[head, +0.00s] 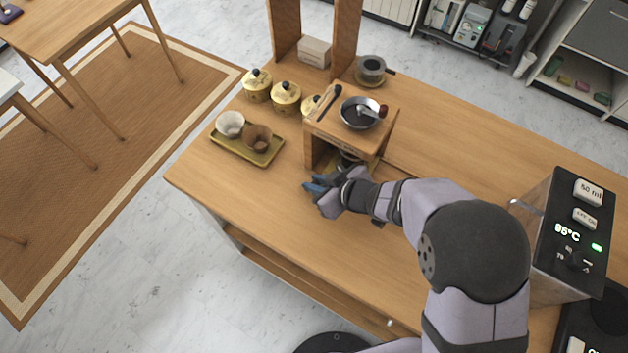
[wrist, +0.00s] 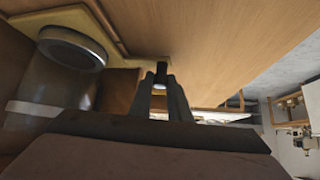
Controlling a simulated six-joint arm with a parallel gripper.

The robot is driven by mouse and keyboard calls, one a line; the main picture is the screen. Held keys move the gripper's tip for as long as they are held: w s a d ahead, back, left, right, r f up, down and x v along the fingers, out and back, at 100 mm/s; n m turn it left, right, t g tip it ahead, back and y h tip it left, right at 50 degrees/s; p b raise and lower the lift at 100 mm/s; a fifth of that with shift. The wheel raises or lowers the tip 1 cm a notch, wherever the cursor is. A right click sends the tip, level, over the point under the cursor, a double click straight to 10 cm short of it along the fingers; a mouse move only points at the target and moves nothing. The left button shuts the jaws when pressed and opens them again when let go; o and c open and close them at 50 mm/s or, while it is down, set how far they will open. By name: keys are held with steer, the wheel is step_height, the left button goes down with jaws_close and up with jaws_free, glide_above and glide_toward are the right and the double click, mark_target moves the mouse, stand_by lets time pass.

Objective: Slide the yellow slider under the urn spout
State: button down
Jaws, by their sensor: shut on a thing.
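The yellow slider (wrist: 50,18) shows at the top left of the wrist view, with a glass vessel (wrist: 50,85) standing on it. In the head view the wooden stand and my arm mostly hide them. My gripper (head: 312,187) is low over the cart top, at the front of the stand. In the wrist view its fingers (wrist: 160,76) are shut close to the slider's edge, around a small part that looks like the slider's handle; their grip is partly hidden. The urn (head: 565,235) stands at the right, and its thin metal spout (head: 520,204) points left, well apart from the slider.
The wooden stand (head: 322,132) holds a metal dripper (head: 360,113) above the vessel. A tray (head: 262,158) with two cups and several yellow canisters (head: 257,85) stand to the left. A grey pot (head: 370,70) is behind. The cart top between stand and urn looks mostly clear.

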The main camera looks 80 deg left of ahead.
steer(key=w+d+p, duration=0.6)
steer(key=w+d, duration=1.3)
steer(key=c, duration=1.7)
jaws_free()
steer(key=shift+o, duration=0.2)
steer(key=shift+d+r, duration=0.1)
steer(key=b+v, duration=0.1)
steer(key=v, duration=0.6)
steer(key=shift+w, duration=0.1)
